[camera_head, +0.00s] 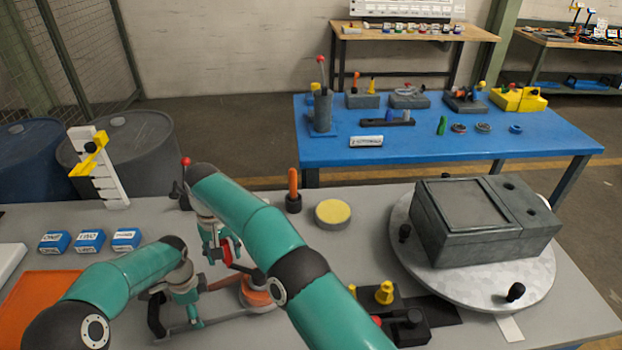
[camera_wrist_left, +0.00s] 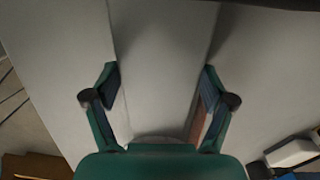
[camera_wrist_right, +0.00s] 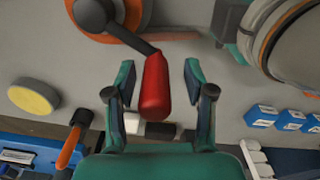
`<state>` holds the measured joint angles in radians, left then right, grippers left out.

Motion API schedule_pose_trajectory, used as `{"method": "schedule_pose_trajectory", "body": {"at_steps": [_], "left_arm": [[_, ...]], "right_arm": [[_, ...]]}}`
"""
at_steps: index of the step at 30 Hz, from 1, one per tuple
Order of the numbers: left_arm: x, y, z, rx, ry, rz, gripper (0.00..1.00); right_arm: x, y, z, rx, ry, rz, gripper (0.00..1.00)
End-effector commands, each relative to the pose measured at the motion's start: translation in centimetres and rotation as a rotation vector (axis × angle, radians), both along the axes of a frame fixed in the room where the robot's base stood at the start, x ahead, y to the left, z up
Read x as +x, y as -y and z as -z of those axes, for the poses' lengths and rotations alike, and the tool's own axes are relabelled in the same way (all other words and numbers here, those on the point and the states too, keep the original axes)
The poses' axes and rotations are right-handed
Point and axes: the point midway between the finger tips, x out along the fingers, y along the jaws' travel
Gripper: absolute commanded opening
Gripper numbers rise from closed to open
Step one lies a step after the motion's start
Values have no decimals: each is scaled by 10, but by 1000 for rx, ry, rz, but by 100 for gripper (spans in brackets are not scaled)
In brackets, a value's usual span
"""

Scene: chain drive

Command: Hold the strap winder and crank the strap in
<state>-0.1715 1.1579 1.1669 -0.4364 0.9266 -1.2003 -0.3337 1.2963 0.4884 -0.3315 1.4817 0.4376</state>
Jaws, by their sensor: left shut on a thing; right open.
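The strap winder lies on the grey bench, its orange drum (camera_head: 258,291) partly behind my right arm. Its black handle (camera_head: 156,314) is at the left end of a grey frame. My left gripper (camera_head: 190,308) is shut on the winder's frame; in the left wrist view its fingers (camera_wrist_left: 160,80) flank a grey surface, and the contact is unclear. The crank's red grip (camera_wrist_right: 156,88) stands between the fingers of my open right gripper (camera_wrist_right: 158,75), with gaps on both sides. The black crank arm runs from it to the hub on the orange drum (camera_wrist_right: 113,14).
A grey box (camera_head: 490,225) sits on a round plate (camera_head: 545,285) at right, with a white strip (camera_head: 510,328) below. A yellow-topped disc (camera_head: 333,212), an orange-handled tool (camera_head: 293,184) and blue labelled blocks (camera_head: 90,241) stand behind the winder. A black-and-yellow fixture (camera_head: 384,293) is right of it.

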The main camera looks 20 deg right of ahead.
Motion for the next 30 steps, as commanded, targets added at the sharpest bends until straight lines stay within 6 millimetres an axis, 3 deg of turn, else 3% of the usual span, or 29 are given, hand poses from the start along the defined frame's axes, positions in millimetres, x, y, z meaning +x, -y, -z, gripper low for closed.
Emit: {"method": "schedule_pose_trajectory", "body": {"at_steps": [18,30], "left_arm": [[-1,0,1,0,-4,0,13],[-1,1,1,0,-3,-1,13]], "right_arm": [[-56,-19,-1,3,0,-677,54],[-104,-3,-1,5,0,-1265,54]]}}
